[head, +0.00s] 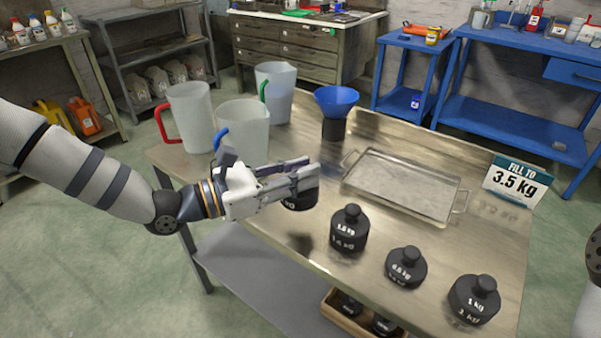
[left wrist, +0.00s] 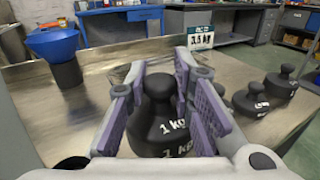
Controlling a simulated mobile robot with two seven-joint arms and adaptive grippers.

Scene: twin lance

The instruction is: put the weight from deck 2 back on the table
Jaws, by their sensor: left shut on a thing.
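My left gripper (head: 304,178) is shut on a black weight (head: 301,200). In the left wrist view this weight (left wrist: 158,128) is upright between the finger pads and reads 1 kg. A dark shadow on the table lies below it, and it appears held a little above the metal table (head: 262,232). Other black weights stand on the table: one marked 1.5 kg (head: 349,230), one marked 0.5 kg (head: 406,267) and one marked 1 kg (head: 474,299). I cannot tell which place is deck 2. My right gripper is not in view.
An empty metal tray (head: 405,185) lies behind the weights, with a "Fill to 3.5 kg" sign (head: 516,180) to its right. Pitchers (head: 243,127) and a blue funnel (head: 337,99) stand at the back left. A wooden crate (head: 337,311) with dark weights is below the table.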

